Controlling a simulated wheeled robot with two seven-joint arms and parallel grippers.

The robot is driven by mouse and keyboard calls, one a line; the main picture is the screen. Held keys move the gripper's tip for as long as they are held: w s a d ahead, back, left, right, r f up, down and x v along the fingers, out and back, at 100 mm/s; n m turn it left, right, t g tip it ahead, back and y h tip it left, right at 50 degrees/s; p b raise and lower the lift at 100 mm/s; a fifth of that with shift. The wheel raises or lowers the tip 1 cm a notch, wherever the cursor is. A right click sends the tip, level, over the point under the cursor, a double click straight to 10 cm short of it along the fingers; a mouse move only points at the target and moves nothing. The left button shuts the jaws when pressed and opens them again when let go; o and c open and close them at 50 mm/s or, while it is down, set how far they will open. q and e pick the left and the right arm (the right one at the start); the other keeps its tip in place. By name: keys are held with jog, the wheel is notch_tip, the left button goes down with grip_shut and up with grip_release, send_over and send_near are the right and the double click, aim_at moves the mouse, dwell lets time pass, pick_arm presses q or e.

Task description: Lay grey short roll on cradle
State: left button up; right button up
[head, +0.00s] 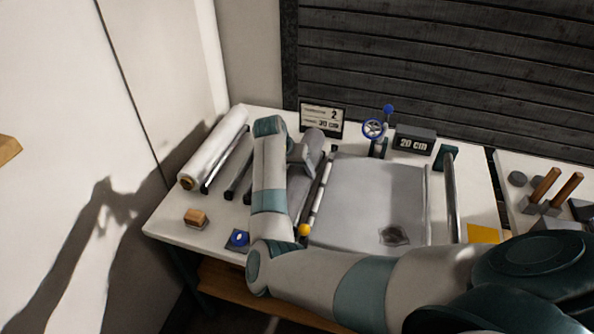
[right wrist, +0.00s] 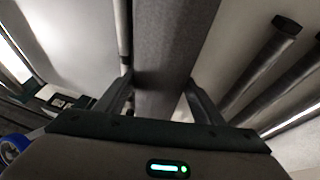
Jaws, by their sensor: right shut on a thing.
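A grey roll (head: 313,142) lies lengthwise beside the left edge of the grey panel, partly hidden by my right arm. My right gripper (head: 302,157) is at the roll from above, and in the right wrist view my right gripper (right wrist: 160,88) has a finger on each side of the grey roll (right wrist: 168,40), shut on it. Dark parallel bars (head: 236,182) that look like an empty cradle lie just left of my forearm; they also show in the right wrist view (right wrist: 262,68). Whether the roll touches the surface below is unclear. My left gripper is out of view.
A white roll (head: 216,146) lies at the table's left end. A wooden block (head: 196,217) and a blue-knobbed pad (head: 238,239) are near the front edge.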

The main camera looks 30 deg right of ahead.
jog(key=o, duration=1.5)
jog(key=shift+r, duration=0.1)
jog(key=b+v, duration=0.4)
jog(key=v, duration=1.3)
jog(key=shift+s+a+r, duration=0.1)
jog(key=shift+r, duration=0.1)
jog(key=shift+s+f, duration=0.1)
jog(key=shift+f, duration=0.05)
